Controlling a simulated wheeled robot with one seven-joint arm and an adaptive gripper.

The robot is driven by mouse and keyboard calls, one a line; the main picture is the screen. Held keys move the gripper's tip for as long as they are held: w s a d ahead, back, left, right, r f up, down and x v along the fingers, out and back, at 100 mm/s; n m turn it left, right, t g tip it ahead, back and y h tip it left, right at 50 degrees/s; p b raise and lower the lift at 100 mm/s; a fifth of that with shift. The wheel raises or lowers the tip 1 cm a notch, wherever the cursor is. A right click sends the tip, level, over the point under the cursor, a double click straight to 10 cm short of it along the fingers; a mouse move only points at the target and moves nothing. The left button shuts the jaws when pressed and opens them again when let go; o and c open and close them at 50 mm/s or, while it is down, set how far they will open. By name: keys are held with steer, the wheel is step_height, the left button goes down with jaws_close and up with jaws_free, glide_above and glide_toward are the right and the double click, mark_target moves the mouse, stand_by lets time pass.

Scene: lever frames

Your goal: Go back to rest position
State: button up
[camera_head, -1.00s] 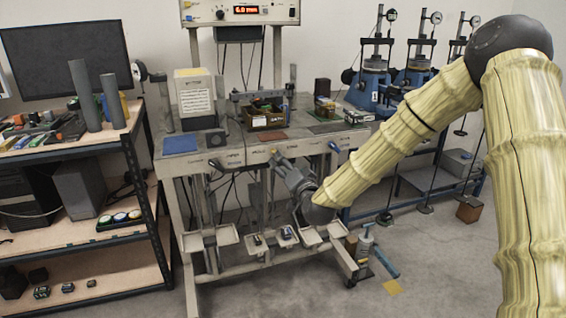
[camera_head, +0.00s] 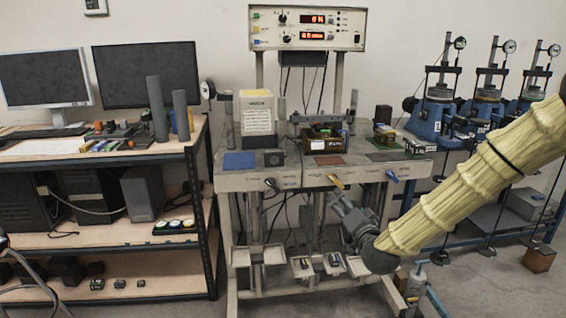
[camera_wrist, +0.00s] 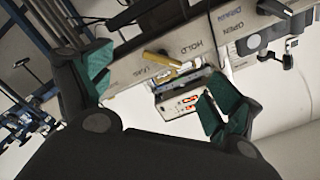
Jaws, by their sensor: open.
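My gripper (camera_head: 345,208) is in front of the grey test bench (camera_head: 232,182), just below its front edge, near a yellow lever (camera_head: 337,181). In the wrist view my gripper (camera_wrist: 152,95) is open, with its green finger pads wide apart and nothing between them. The yellow lever also shows in the wrist view (camera_wrist: 162,61), beyond the fingers on the labelled panel. It looks apart from the fingers, but the depth gap is hard to tell. A dark lever (camera_head: 271,184) is to the left and a blue-handled lever (camera_head: 392,176) to the right.
A control box (camera_head: 308,27) with red displays stands above the bench. Shelving with monitors (camera_head: 147,73) is at left. Blue presses (camera_head: 430,118) stand at right. Small trays (camera_head: 303,268) and a bottle (camera_head: 416,283) are low near my arm.

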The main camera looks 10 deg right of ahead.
steer(key=s+a+f+n+g, duration=0.2)
steer(key=s+f+g, duration=0.2)
steer(key=s+f, duration=0.65)
steer(key=s+a+f+n+g, duration=0.2)
steer(key=s+f+g, duration=0.2)
steer(key=s+f, duration=0.7)
steer(key=s+a+f+n+g, duration=0.1)
steer(key=s+a+f+g, duration=0.35)
steer(key=f, duration=1.05)
steer(key=s+d+f+n+g, duration=0.15)
steer(key=s+f, duration=0.25)
steer(key=s, duration=0.8)
steer(key=s+d+f+n+g, duration=0.1)
steer(key=s+d+f+g, duration=0.25)
steer(key=s, duration=0.85)
step_height(320, 180, up, 12)
steer(key=p, duration=1.3)
steer(key=shift+s+a+r+h, duration=0.15)
steer(key=shift+s+a+h, duration=0.15)
steer(key=shift+s+a, duration=0.15)
